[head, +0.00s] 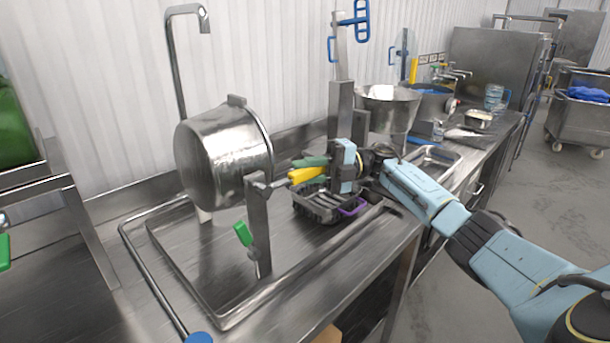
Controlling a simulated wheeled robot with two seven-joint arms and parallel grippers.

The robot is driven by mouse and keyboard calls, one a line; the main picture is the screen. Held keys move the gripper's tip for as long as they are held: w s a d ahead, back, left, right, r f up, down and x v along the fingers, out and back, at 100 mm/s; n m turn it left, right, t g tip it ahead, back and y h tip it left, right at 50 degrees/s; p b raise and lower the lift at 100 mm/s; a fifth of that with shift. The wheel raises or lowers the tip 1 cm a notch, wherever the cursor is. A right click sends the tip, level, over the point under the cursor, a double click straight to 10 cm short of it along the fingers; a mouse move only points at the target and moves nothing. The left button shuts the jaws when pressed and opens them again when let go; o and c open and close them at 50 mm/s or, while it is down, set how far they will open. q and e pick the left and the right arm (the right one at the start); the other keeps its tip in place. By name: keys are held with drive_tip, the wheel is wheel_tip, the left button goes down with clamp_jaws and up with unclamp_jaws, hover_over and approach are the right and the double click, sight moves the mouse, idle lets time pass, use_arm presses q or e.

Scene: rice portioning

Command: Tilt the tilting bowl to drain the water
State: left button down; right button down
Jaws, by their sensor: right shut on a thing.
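The tilting bowl (212,158) is a shiny steel pot held above the sink basin on a steel post (258,230). It is tilted, its rim facing right and its inside turned away from me, so I cannot see any water. My right gripper (308,171) comes in from the right. Its green fingers are shut on a yellow handle (303,176) beside the bowl's pivot. A green lever (243,233) sits low on the post.
A black basket (316,208) with a purple handle lies under my right gripper. A tall faucet (177,75) stands behind the bowl. A steel funnel-shaped vessel (386,108) stands farther right. A blue-ended rail (155,270) runs along the basin's left side.

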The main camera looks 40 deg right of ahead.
use_arm(q)
drive_tip(key=shift+f+b, duration=0.4)
drive_tip(key=shift+f, duration=0.15)
use_arm(e)
drive_tip(key=shift+f+y, duration=0.4)
drive_tip(key=shift+f, duration=0.05)
drive_tip(key=c, duration=1.2)
unclamp_jaws()
drive_tip(key=shift+c, duration=0.2)
use_arm(q)
drive_tip(key=a+f+b, duration=0.5)
drive_tip(key=shift+a+f+y, duration=0.15)
drive_tip(key=shift+f+y, duration=0.05)
drive_tip(key=shift+y, duration=0.2)
use_arm(e)
drive_tip(key=v, duration=1.3)
